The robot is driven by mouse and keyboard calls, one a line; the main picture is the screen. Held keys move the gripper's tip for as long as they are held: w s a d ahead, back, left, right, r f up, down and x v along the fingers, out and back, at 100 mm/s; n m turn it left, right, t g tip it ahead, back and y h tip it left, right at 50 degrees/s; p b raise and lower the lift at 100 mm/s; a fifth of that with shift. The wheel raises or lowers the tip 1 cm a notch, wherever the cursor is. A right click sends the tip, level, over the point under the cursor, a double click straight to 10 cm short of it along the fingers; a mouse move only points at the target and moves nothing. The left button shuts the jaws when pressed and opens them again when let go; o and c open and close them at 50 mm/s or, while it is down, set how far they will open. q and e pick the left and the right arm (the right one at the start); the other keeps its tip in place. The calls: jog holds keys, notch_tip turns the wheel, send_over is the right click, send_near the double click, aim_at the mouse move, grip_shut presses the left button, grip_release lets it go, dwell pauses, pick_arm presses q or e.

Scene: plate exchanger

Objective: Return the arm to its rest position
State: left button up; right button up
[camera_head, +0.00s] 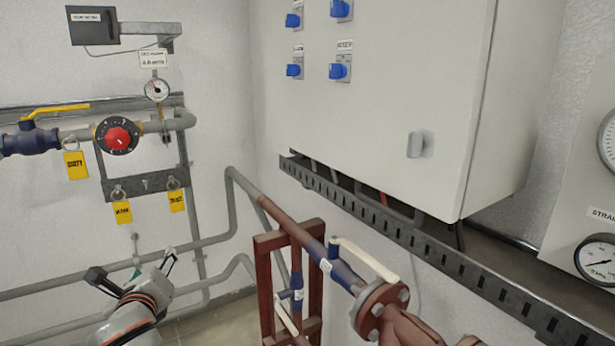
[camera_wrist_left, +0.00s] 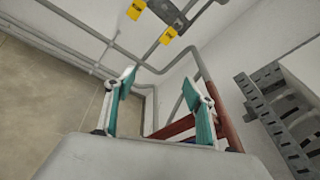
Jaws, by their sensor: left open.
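My left arm comes in at the lower left of the head view, white with dark and orange bands. Its gripper (camera_head: 133,277) is raised in front of the grey pipes, with its two fingers spread apart. In the left wrist view the gripper (camera_wrist_left: 160,108) shows two teal-padded fingers, wide open with nothing between them. Past the fingers are grey wall pipes and the reddish pipe frame. My right gripper is in neither view.
A white cabinet (camera_head: 390,90) with blue switches hangs above a perforated tray (camera_head: 420,245). A red pipe frame (camera_head: 268,245) and a white-handled valve (camera_head: 340,265) stand right of the gripper. A red knob (camera_head: 118,138) and yellow tags (camera_head: 76,165) are at upper left. Floor (camera_wrist_left: 45,95) is open.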

pick_arm(q)
jog(key=s+d+f+n+g+h, duration=0.1)
jog(key=s+d+f+n+h, duration=0.2)
jog(key=f, duration=0.6)
jog(key=s+d+f+n+g+h, duration=0.15)
jog(key=s+f+n, duration=0.25)
jog(key=f, duration=0.5)
jog(key=s+d+f+n+h, duration=0.1)
jog(key=s+d+f+n, duration=0.25)
jog(key=f, duration=0.45)
jog(key=s+d+f+n+g+h, duration=0.1)
jog(key=s+f+n, duration=0.5)
jog(key=s, duration=0.3)
jog(key=s+d+f+n+h, duration=0.1)
jog(key=s+d+f+n, duration=0.1)
jog(key=s+f+n, duration=0.3)
jog(key=s+f, duration=0.3)
jog(key=s, duration=0.1)
jog(key=shift+s+d+f+n+g, duration=0.15)
jog(key=shift+d+f+n+g, duration=0.05)
jog(key=shift+d+n+g, duration=0.15)
